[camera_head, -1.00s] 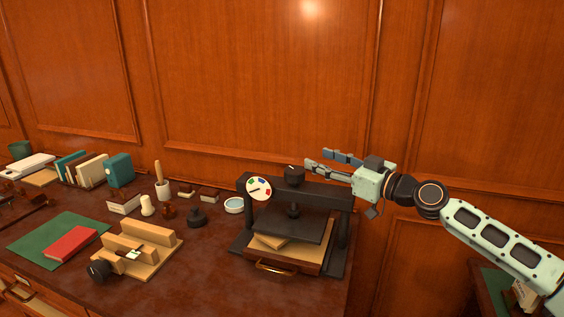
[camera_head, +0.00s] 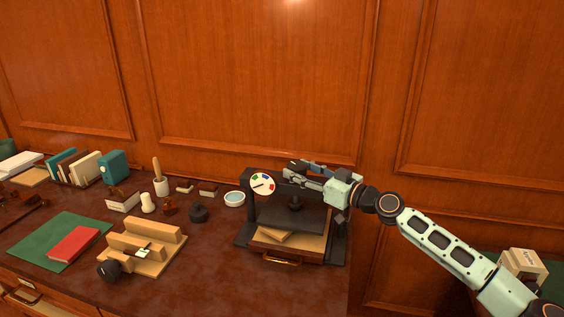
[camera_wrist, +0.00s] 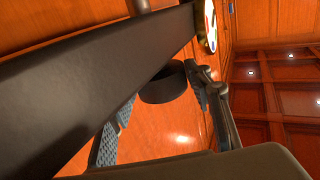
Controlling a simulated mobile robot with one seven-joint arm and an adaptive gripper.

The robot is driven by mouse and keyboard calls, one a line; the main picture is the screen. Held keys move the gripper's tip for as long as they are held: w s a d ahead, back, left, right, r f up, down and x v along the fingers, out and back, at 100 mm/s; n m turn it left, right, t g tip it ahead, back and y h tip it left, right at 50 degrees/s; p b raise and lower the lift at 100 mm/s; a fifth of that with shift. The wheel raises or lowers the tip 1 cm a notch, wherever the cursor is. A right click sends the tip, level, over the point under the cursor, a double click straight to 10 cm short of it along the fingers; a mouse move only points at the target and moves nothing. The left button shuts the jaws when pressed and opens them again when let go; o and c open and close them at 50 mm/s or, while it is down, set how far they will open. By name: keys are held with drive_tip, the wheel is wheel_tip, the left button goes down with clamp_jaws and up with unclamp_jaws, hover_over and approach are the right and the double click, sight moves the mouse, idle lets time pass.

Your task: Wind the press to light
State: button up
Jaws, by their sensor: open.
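The black press (camera_head: 338,247) stands at the right end of the desk, with its dark platen (camera_head: 286,216) above a pale board and stack. A round white dial (camera_head: 262,184) with coloured patches sits at the left of its top beam; its needle seems to point lower left, but is too small to read exactly. My gripper (camera_head: 297,171) is open at the press top, reaching in from the right. In the wrist view the round black knob (camera_wrist: 162,86) lies between my spread fingers (camera_wrist: 160,95); I cannot tell whether they touch it. The dial (camera_wrist: 210,24) shows beyond.
The press's black beam (camera_wrist: 85,85) fills much of the wrist view's left side. The panelled wall (camera_head: 260,85) stands close behind.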

sight(282, 172)
drive_tip(key=p+x, duration=0.1)
drive_tip(key=x, duration=0.5)
drive_tip(key=shift+w+a, duration=0.2)
drive_tip(key=shift+a, duration=0.1)
drive_tip(key=shift+c, duration=0.2)
drive_tip(key=shift+w+a+f, duration=0.1)
drive_tip(key=c, duration=1.1)
drive_tip(key=shift+f, duration=0.15)
clamp_jaws()
